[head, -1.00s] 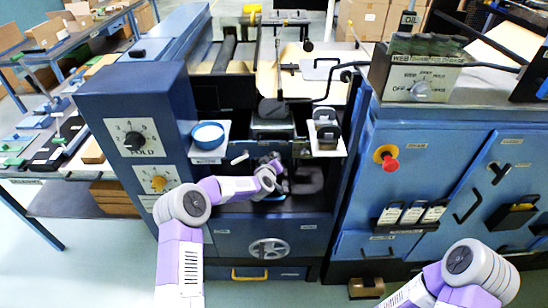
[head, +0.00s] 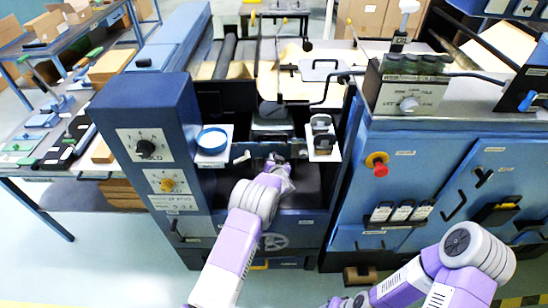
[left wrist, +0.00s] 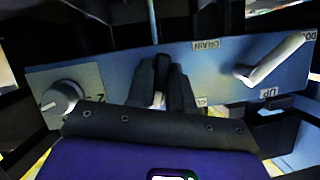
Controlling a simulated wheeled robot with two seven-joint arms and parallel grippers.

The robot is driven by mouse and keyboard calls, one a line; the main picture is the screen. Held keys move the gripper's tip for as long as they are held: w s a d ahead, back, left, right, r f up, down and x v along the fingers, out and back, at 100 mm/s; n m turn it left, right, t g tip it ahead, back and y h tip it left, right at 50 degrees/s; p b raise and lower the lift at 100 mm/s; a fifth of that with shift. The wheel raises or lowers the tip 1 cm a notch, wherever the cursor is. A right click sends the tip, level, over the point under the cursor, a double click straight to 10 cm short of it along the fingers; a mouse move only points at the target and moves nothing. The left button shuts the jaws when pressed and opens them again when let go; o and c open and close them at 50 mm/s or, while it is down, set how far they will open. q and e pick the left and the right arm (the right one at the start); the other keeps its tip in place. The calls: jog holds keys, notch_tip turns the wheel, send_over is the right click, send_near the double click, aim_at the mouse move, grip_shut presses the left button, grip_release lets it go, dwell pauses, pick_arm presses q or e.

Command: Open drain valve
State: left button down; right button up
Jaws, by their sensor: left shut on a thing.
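My left gripper (head: 279,161) reaches into the dark bay in the middle of the blue machine. In the left wrist view its two dark fingers (left wrist: 161,84) are shut on a small pale part, which I take to be the drain valve handle (left wrist: 158,100). The fingers hide most of it. A DRAIN label (left wrist: 206,44) is just right of the fingers on a blue-grey panel (left wrist: 120,72).
A pale lever (left wrist: 275,60) sticks out of the panel right of the fingers, and a round knob (left wrist: 60,100) is at its left. Above the bay are a blue-rimmed round dish (head: 212,139) and a black item on a white shelf (head: 322,145).

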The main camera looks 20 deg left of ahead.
pick_arm(q)
jog(key=shift+m+y, duration=0.6)
jog(key=shift+m, duration=0.3)
jog(key=shift+m+y+b, duration=0.6)
jog(key=shift+m, duration=0.3)
jog(key=c, duration=1.1)
grip_release()
